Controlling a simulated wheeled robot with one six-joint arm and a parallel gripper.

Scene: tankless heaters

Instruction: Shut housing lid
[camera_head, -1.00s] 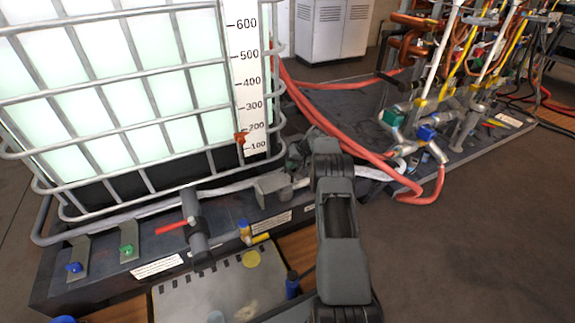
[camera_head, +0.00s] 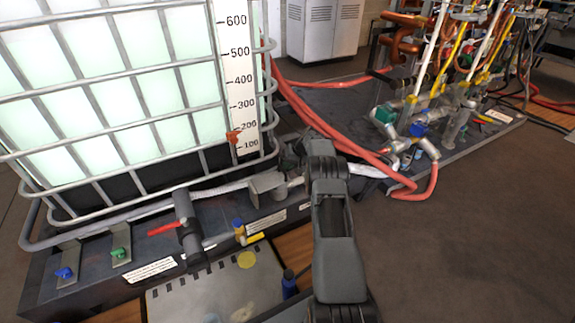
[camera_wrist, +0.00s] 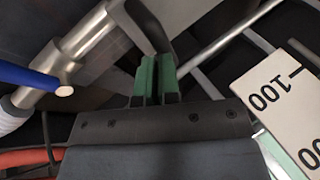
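My gripper (camera_wrist: 156,78) shows in the wrist view with two green-padded fingers close together and a narrow dark gap between them. A dark curved plate (camera_wrist: 150,22), which may be the housing lid, rises just beyond the fingertips. I cannot tell whether the fingers touch it or hold its edge. A silver pipe fitting with a blue lever (camera_wrist: 38,77) is left of the fingers. In the head view my arm reaches to the pipework at the tank's foot, and the gripper is too small and dark there to make out. No lid stands out clearly in that view.
A caged white tank with a scale (camera_head: 237,80) stands at the left; the scale also shows close in the wrist view (camera_wrist: 275,95). Red hoses (camera_head: 330,135) run right of my arm to a pipe rack. A red-handled valve (camera_head: 185,225) is at front left. Floor at right is clear.

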